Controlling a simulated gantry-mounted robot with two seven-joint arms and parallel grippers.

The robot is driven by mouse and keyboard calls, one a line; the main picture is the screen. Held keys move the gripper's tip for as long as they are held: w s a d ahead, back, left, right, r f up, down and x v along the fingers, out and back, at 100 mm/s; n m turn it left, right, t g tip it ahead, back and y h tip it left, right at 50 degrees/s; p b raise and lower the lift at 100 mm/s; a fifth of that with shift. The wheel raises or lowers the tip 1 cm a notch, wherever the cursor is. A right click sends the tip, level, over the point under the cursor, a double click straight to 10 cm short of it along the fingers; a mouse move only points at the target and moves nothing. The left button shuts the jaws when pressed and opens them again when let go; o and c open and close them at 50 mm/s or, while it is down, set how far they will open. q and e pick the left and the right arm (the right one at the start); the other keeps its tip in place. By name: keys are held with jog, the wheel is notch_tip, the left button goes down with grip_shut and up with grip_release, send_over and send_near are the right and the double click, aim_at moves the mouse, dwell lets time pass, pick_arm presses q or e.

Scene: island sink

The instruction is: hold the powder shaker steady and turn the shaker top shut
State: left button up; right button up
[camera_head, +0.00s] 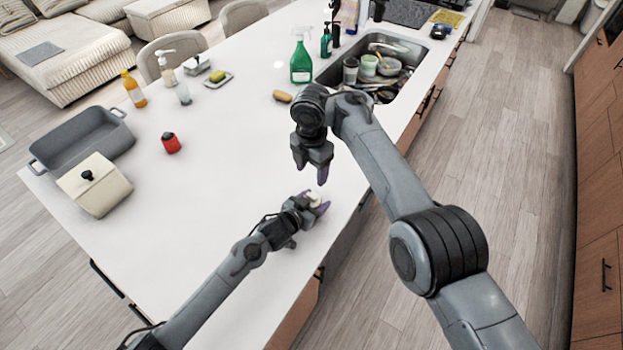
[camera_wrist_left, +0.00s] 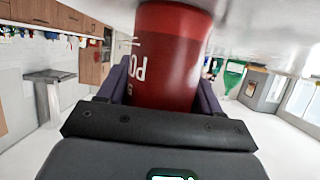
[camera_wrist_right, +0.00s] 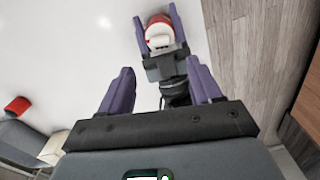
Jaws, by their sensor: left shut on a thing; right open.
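The powder shaker (camera_wrist_left: 172,58) is red with white lettering, and it fills the space between my left fingers in the left wrist view. My left gripper (camera_head: 316,203) is shut on its body near the counter's right edge. In the right wrist view the shaker's white top (camera_wrist_right: 158,38) shows inside a red rim, between the purple fingers of my left gripper (camera_wrist_right: 160,38). My right gripper (camera_wrist_right: 160,88) is open and empty, apart from the shaker. In the head view my right gripper (camera_head: 312,172) is just above my left gripper. The shaker is mostly hidden by my fingers there.
A grey roasting pan (camera_head: 75,140) and lidded cream box (camera_head: 95,187) are at left. A green spray bottle (camera_head: 301,62) and the sink (camera_head: 385,55) are beyond. The middle is clear.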

jog(key=shift+r, duration=0.9)
notch_tip(320, 180, up, 5)
jog(key=w+d+n+t, duration=0.1)
jog(key=w+d, duration=0.1)
jog(key=w, duration=0.1)
jog(key=g, duration=0.1)
send_over(311, 196)
notch_tip(311, 196, down, 6)
jog(key=shift+m, duration=0.4)
notch_tip(311, 196, down, 11)
jog(key=shift+f, duration=0.1)
